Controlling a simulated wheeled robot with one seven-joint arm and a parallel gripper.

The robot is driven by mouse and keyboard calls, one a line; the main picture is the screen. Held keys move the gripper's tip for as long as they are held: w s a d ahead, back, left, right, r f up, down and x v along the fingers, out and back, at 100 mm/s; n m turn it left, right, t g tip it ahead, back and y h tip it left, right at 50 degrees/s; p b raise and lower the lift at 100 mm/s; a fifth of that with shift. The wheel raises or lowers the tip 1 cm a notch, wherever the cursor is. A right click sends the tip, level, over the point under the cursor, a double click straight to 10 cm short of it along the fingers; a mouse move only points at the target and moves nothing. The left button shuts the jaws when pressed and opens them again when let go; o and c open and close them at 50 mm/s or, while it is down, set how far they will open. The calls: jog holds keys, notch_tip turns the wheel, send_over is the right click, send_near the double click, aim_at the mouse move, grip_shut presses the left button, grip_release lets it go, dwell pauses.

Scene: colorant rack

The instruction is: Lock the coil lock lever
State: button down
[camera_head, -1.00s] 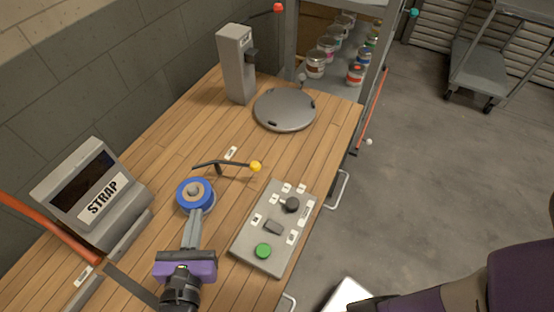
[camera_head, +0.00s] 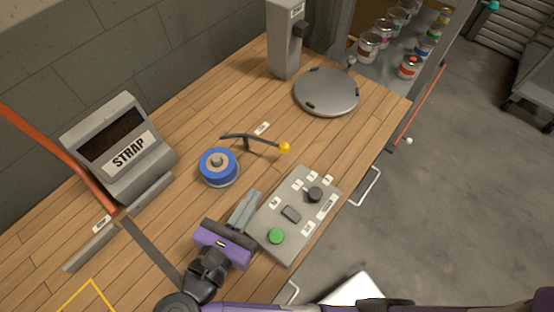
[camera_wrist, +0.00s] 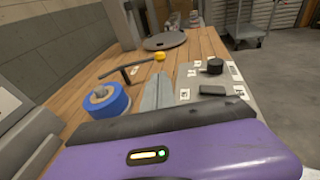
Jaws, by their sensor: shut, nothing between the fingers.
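The coil lock lever is probably the dark bent lever (camera_head: 246,140) with a yellow ball knob (camera_head: 285,148) at its right end. It stands on the bench behind the blue coil (camera_head: 218,166), beside a small white label. In the wrist view the lever (camera_wrist: 124,70) lies beyond the fingers, its yellow knob (camera_wrist: 159,57) almost straight ahead. My gripper (camera_head: 252,199) is purple with grey fingers, shut and empty. It is between the blue coil and the grey control panel, apart from the lever. The label's text is too small to read.
The grey control panel (camera_head: 262,228) has a black knob (camera_head: 315,194) and a green button (camera_head: 276,236). A STRAP box (camera_head: 158,137) with a red bar stands at left. A round grey plate (camera_head: 327,90) and grey post (camera_head: 281,50) stand at the back. Bench between lever and plate is clear.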

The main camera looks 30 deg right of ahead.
aim_at(282, 152)
jog(key=x, duration=1.3)
jog(key=shift+s+p, duration=0.1)
jog(key=shift+p, duration=0.25)
